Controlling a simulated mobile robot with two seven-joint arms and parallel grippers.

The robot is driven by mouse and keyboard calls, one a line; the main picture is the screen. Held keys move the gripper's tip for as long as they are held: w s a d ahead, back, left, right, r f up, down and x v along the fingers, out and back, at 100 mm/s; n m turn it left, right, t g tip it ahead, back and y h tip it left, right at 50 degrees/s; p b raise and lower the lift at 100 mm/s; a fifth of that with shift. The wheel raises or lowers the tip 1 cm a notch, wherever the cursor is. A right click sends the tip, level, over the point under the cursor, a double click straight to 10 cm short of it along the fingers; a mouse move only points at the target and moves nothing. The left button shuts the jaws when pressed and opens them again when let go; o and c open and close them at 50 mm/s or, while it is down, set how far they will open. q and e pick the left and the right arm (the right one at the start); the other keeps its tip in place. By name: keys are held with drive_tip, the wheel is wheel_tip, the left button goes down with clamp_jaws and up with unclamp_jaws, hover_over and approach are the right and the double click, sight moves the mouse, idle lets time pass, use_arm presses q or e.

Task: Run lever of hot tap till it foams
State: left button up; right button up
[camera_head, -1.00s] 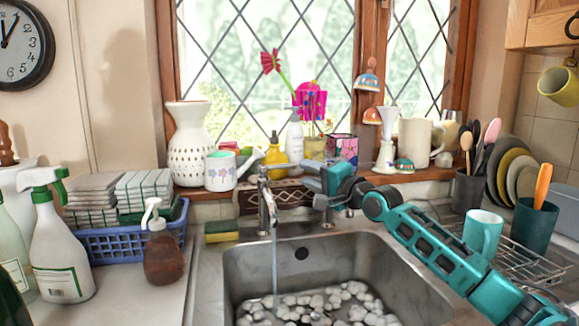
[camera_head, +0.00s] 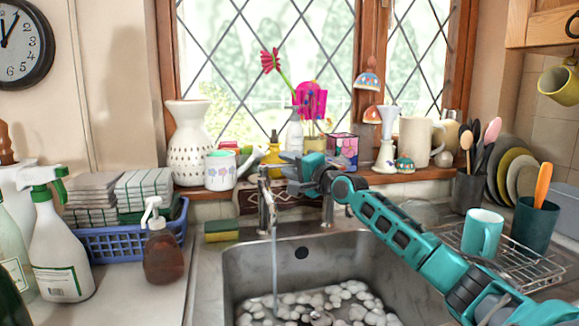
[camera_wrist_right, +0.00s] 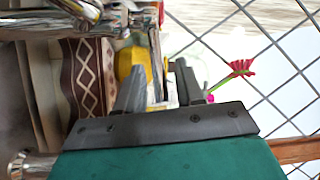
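Two metal taps stand behind the sink. The left tap (camera_head: 266,205) runs a thin stream of water (camera_head: 275,262) into the sink (camera_head: 350,262). I cannot tell which is hot. My right gripper (camera_head: 288,168) is just right of the left tap's top, fingers pointing left; contact with its lever cannot be made out. In the right wrist view its two fingers (camera_wrist_right: 160,86) stand apart with nothing between them. My left gripper is out of view.
A sponge (camera_head: 221,231) lies left of the taps. A dish rack (camera_head: 515,262) with a teal mug (camera_head: 482,233) stands right.

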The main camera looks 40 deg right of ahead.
drive_tip(key=shift+c, duration=0.4)
clamp_jaws()
